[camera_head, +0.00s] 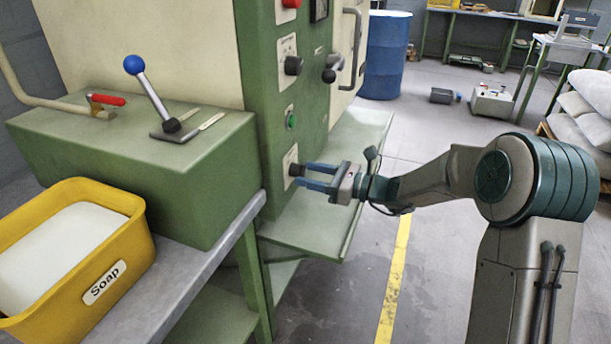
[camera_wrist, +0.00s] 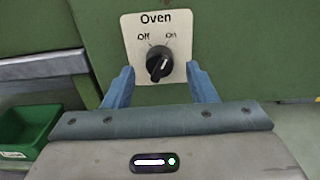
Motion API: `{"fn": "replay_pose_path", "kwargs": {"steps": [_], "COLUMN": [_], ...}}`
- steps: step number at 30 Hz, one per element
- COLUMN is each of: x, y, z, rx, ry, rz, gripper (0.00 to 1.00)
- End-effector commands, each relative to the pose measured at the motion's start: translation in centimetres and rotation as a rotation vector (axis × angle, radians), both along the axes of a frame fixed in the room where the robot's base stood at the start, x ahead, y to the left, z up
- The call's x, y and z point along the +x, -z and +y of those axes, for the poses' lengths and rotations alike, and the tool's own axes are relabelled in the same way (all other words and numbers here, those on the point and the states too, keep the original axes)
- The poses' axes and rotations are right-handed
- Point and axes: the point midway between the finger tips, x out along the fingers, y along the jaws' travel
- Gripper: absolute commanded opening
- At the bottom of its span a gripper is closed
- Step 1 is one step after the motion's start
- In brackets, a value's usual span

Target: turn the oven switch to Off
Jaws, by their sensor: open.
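The oven switch is a black rotary knob (camera_wrist: 158,65) on a white plate marked "Oven", with "Off" at upper left and "On" at upper right. The light mark on the knob seems to lean toward "On". In the head view the switch plate (camera_head: 290,158) is low on the green panel, its knob partly hidden by my fingers. My gripper (camera_head: 300,174) is open, its blue fingers pointing at the panel close to the knob. In the wrist view my gripper (camera_wrist: 159,74) has one finger on each side of the knob, with gaps and no visible contact.
Above the switch are a green button (camera_head: 291,121), a black knob (camera_head: 293,65) and another dark knob (camera_head: 329,75). A green shelf (camera_head: 325,225) juts out below. A yellow soap bin (camera_head: 130,235) stands at left.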

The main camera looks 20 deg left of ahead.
Motion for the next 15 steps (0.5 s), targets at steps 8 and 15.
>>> {"fn": "replay_pose_path", "kwargs": {"steps": [8,15], "x": [0.1,0.1], "y": [0.0,0.0], "z": [1.7,1.7], "rx": [0.000,0.000], "ry": [0.001,0.001], "rz": [-0.001,-0.001], "gripper": [0.51,0.46]}}
